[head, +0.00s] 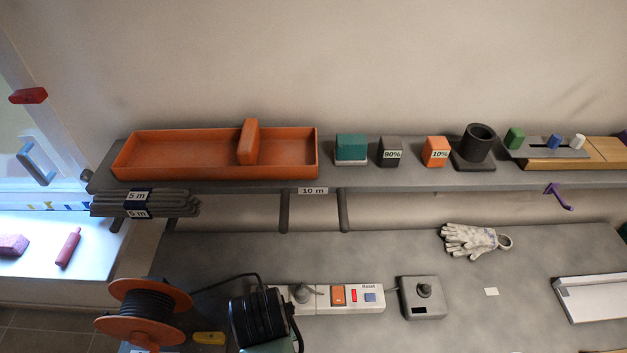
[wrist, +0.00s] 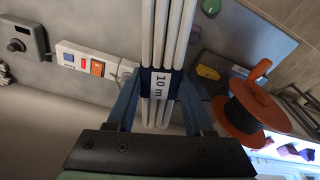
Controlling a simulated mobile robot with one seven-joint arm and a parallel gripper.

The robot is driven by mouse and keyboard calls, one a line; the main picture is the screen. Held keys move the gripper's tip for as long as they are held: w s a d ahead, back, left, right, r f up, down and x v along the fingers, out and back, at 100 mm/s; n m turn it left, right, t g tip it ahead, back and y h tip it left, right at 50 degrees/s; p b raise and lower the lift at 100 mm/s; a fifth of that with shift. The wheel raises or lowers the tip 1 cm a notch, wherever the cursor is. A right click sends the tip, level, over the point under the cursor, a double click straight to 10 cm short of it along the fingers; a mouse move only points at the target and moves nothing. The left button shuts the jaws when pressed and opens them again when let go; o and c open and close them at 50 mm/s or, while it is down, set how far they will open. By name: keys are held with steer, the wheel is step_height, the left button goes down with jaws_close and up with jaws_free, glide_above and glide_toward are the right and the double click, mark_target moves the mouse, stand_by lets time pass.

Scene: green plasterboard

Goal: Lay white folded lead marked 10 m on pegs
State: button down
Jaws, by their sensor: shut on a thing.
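In the wrist view my gripper (wrist: 160,90) is shut on the white folded lead (wrist: 163,35), its blue fingers at either side of the dark band. The band carries a white label reading 10 m, and the lead's parallel strands run up out of the picture. In the head view I cannot make out the lead or the fingertips. Two dark pegs, a left one (head: 284,212) and a right one (head: 343,211), stick out under the shelf edge by a 10 m label (head: 313,190). Both are bare.
Grey folded leads (head: 168,206) marked 5 m lie left of these pegs. The shelf (head: 220,186) above holds an orange tray (head: 180,170) and small blocks. On the bench are an orange cable reel (head: 128,322), a power strip (head: 320,298), a grey joystick box (head: 421,300) and gloves (head: 470,240).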

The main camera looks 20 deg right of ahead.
step_height(320, 180, up, 2)
steer(key=shift+a+r, duration=0.1)
steer(key=shift+r, duration=0.05)
steer(key=shift+s+f, duration=0.15)
steer(key=shift+f, duration=0.05)
steer(key=shift+f, duration=0.1)
